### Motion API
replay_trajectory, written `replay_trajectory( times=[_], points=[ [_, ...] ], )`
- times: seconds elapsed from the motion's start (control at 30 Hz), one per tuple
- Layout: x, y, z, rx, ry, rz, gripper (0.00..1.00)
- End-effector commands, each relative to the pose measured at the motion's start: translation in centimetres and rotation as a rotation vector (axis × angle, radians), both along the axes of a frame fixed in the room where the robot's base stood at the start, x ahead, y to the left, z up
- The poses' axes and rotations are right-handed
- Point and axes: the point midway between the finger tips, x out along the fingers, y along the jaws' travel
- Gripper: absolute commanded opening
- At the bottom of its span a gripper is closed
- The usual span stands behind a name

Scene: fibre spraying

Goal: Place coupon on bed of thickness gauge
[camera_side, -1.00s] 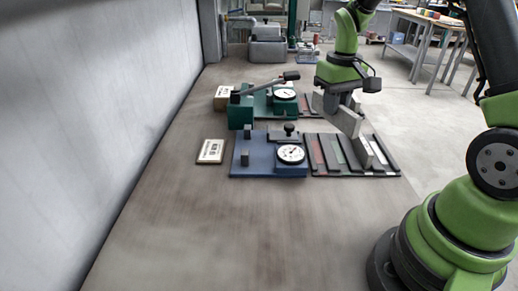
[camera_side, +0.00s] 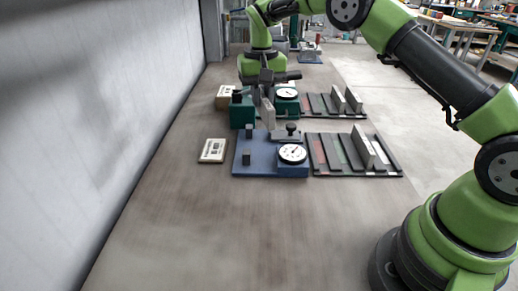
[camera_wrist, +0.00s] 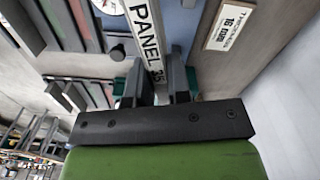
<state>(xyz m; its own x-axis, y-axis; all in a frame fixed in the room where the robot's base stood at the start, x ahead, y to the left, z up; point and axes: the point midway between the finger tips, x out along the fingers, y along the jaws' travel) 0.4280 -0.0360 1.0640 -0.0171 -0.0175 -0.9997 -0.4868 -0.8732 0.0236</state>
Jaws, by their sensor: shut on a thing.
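My gripper (camera_side: 262,88) is shut on a thin grey coupon (camera_side: 267,114), which stands on edge and hangs below the fingers. In the wrist view the coupon (camera_wrist: 147,30) carries a label reading "PANEL 35" and sits between both fingers (camera_wrist: 160,88). A blue thickness gauge (camera_side: 255,168) with a white round dial (camera_side: 292,153) lies in front of it. In the side view the coupon overlaps the far edge of the blue bed; whether they touch I cannot tell. A green gauge (camera_side: 240,112) with a lever and its own dial (camera_side: 287,94) stands behind, partly hidden by my gripper.
A front rack (camera_side: 394,166) holds flat strips and an upright plate (camera_side: 363,147). A rear rack (camera_side: 365,116) holds upright plates (camera_side: 353,99). A label card (camera_side: 212,151) lies left of the blue gauge. The front bench is clear.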

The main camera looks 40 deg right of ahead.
Motion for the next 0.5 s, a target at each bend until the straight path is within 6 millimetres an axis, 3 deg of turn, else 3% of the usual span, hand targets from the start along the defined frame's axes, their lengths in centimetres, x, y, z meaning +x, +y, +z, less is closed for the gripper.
replay_trajectory(
  times=[0.2,0.5],
  points=[
    [2.1,-1.1,-1.5,0.006,-0.01,-0.168,0.0],
    [2.7,-1.6,-2.7,0.014,-0.016,-0.274,0.0]
  ],
)
